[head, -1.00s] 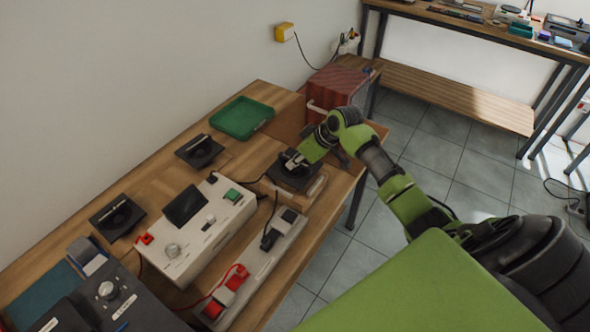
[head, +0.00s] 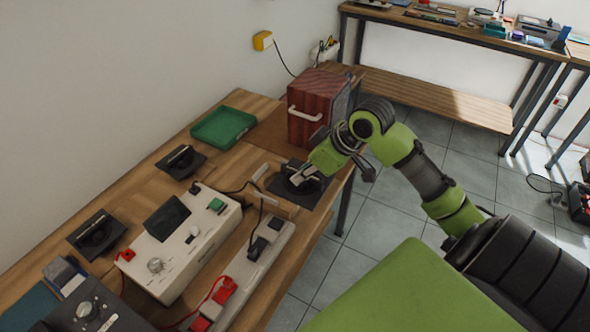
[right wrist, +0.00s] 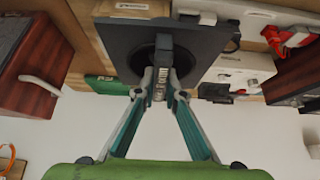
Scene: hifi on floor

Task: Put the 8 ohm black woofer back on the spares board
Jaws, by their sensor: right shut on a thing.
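A black square woofer (head: 309,197) with a raised grip bar hangs from my right gripper (head: 305,174), near the table's right edge. In the right wrist view the fingers (right wrist: 158,84) are shut on the bar, over the black plate (right wrist: 120,38). The bar carries a small label that I cannot read. Two similar black units lie on the table, one further back (head: 190,158) and one at the left (head: 97,243). I cannot tell for certain which surface is the spares board. My left gripper is not in view.
A wooden holder (head: 282,207) stands just left of the held woofer. A red-brown cabinet (head: 312,92) with a white handle and a green tray (head: 222,127) are behind. A white instrument (head: 175,255) and a power strip (head: 245,262) with cables fill the front left.

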